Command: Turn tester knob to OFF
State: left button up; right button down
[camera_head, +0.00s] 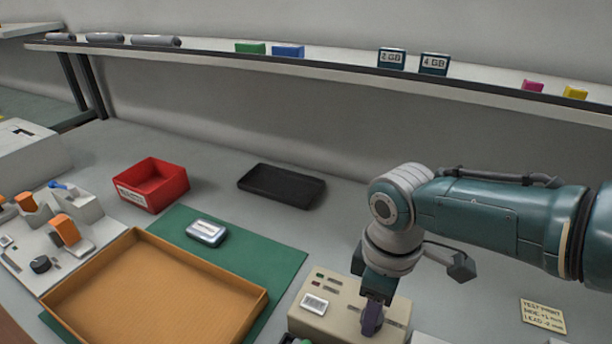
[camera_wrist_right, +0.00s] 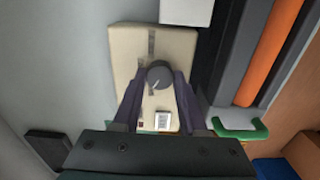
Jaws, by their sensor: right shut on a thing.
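The tester is a beige box (camera_head: 338,308) at the bottom centre right of the head view, with small red and green lights and a white label. It also shows in the right wrist view (camera_wrist_right: 127,55). Its round dark grey knob (camera_wrist_right: 159,73) is on the top face; a slot or mark runs along the face beyond it. My right gripper (camera_head: 372,318) points down over the tester, its two fingers on either side of the knob and shut on it. In the head view the fingers hide the knob. I cannot read the knob's setting. My left gripper is not in view.
A tan tray (camera_head: 150,290) and a silver cartridge-like block (camera_head: 206,232) are on the green mat (camera_head: 270,257). A red bin (camera_head: 152,185) and a black tray (camera_head: 281,186) stand behind. A yellow note (camera_head: 542,316) lies right. A shelf (camera_head: 330,65) spans the back.

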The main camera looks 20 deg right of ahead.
jog(key=shift+n, duration=1)
jog(key=shift+c, duration=2.2)
grip_release()
notch_tip(320, 180, up, 10)
jog(key=p, duration=0.4)
